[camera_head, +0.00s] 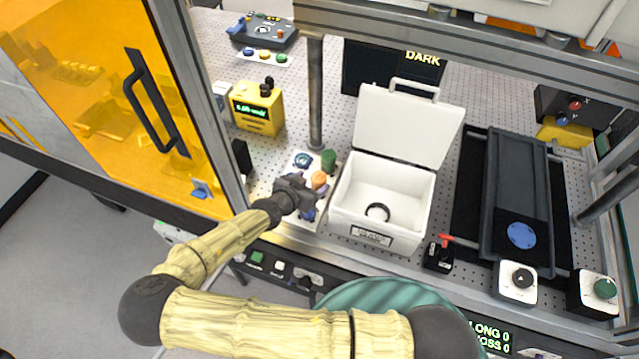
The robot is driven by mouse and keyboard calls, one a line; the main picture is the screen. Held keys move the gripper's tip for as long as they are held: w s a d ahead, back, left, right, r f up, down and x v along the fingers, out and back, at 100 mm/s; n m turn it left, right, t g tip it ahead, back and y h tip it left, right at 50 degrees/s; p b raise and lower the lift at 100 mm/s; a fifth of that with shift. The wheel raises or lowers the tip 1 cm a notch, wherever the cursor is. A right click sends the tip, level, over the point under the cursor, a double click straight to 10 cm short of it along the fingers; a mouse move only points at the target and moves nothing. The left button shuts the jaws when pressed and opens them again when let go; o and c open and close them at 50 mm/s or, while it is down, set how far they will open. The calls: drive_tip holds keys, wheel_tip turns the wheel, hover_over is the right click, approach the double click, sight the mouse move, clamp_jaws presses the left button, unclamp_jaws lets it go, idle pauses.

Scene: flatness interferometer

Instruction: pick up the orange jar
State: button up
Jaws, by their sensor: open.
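The orange jar (319,179) stands on a small white tray (297,158) left of the white box. Its upper part shows, and its lower part is hidden behind my gripper. My gripper (311,193) is open at the end of my arm, right by the orange jar on its near side. I cannot tell whether the jar is between the fingers or whether they touch it. A green jar (328,160) stands just behind the orange one. A blue item (308,214) shows partly below my gripper.
A white box (383,220) with its lid raised stands close on the right, with a dark ring (377,211) inside. A metal post (316,95) rises behind the jars. A yellow meter (257,107) stands at the back left. An orange panel with a black handle (150,100) is on the left.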

sight(317, 178)
drive_tip(key=shift+w+d+f, duration=0.2)
drive_tip(key=shift+w+f, duration=0.05)
drive_tip(key=shift+w, duration=0.1)
drive_tip(key=shift+w+d, duration=0.3)
drive_tip(key=shift+d, duration=0.05)
drive_tip(key=shift+p+x, duration=1)
drive_tip(key=shift+x, duration=1.3)
drive_tip(key=c, duration=1.1)
